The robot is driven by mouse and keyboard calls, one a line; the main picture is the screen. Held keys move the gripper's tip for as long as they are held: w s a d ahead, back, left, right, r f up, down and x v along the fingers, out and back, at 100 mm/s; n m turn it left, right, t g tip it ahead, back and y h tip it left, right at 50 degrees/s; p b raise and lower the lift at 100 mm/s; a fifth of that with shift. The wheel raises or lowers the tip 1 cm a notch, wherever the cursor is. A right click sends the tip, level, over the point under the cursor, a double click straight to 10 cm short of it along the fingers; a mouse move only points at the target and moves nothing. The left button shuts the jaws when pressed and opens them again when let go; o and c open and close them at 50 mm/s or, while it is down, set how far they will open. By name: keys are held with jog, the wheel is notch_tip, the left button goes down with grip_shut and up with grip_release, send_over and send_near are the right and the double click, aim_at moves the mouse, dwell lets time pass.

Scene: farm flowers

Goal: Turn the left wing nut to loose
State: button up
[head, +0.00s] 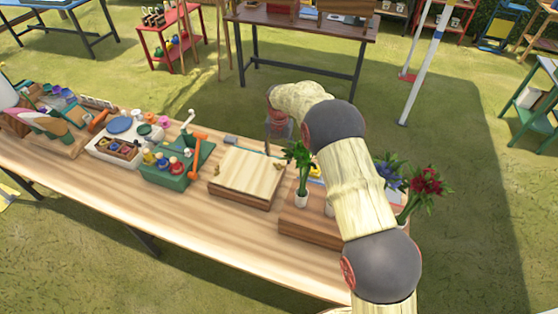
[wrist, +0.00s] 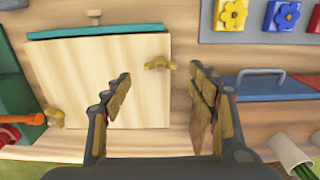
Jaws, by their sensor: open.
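A pale wooden press board (head: 250,175) lies on the table, and it fills the left half of the wrist view (wrist: 75,80). The left brass wing nut (wrist: 55,118) is at the board's lower left edge in that view, outside my fingers. The right brass wing nut (wrist: 160,64) is at the board's right edge, just beyond the gap between my fingertips in the picture. My gripper (wrist: 160,80) is open and empty, with its fingers spread above the board's right side. In the head view my arm partly hides my gripper.
A green box with an orange handle (head: 198,176) stands left of the board. A wooden block (head: 305,229) with a potted plant (head: 301,170) is to the right.

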aim_at(279, 164)
notch_tip(279, 164, up, 7)
dwell(0.3)
dwell(0.5)
